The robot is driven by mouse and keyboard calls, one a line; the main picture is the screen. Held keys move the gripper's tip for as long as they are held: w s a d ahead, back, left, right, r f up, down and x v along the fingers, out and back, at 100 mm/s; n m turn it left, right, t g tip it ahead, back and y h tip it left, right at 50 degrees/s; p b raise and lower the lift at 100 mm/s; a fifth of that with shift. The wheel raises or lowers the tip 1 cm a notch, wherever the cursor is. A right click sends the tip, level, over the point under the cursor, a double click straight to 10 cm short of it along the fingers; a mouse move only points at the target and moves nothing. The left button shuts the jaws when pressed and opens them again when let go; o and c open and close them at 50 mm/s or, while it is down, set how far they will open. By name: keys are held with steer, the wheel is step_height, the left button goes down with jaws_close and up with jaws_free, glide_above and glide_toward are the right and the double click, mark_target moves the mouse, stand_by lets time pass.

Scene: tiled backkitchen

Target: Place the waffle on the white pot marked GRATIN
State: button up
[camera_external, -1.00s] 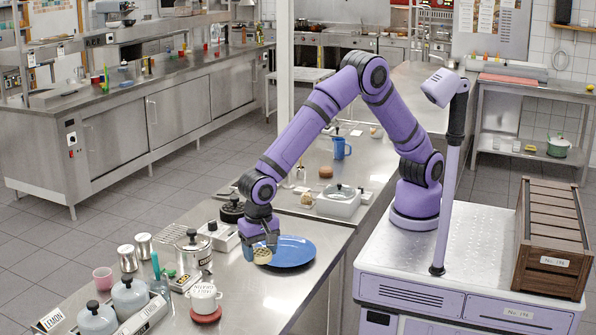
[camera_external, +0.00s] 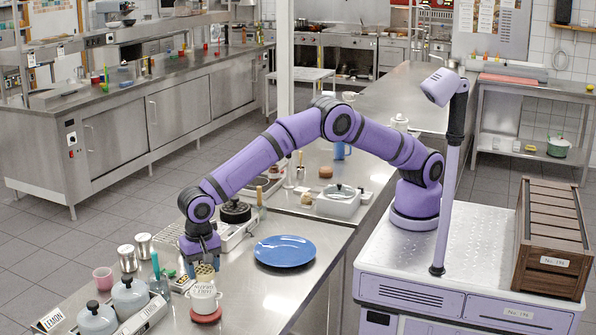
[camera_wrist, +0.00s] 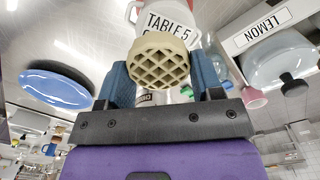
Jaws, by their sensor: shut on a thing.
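The waffle (camera_external: 205,270) is a round, tan, gridded disc. My gripper (camera_external: 204,263) is shut on it, and in the wrist view the waffle (camera_wrist: 158,60) sits between the two blue fingers. The white pot (camera_external: 203,301) stands upright on a red round mat (camera_external: 206,316). The waffle is just above and behind the pot's top; I cannot tell whether they touch. In the wrist view the pot (camera_wrist: 186,15) shows behind the waffle, with a label reading "TABLE 5" and a second line mostly hidden by the waffle.
A blue plate (camera_external: 285,251) lies empty to the right. Metal canisters (camera_external: 143,245) are further back. The counter right of the pot is clear.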

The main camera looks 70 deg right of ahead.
mark_target(202, 288)
steer(key=shift+w+a, duration=0.2)
steer(key=shift+w, duration=0.05)
steer(key=shift+w+f, duration=0.1)
steer(key=shift+f, duration=0.3)
steer(key=shift+a+f, duration=0.1)
steer(key=shift+f, duration=1.3)
steer(key=shift+f, duration=0.15)
steer(key=o, duration=0.9)
step_height(202, 288, up, 12)
steer(key=shift+r, duration=0.2)
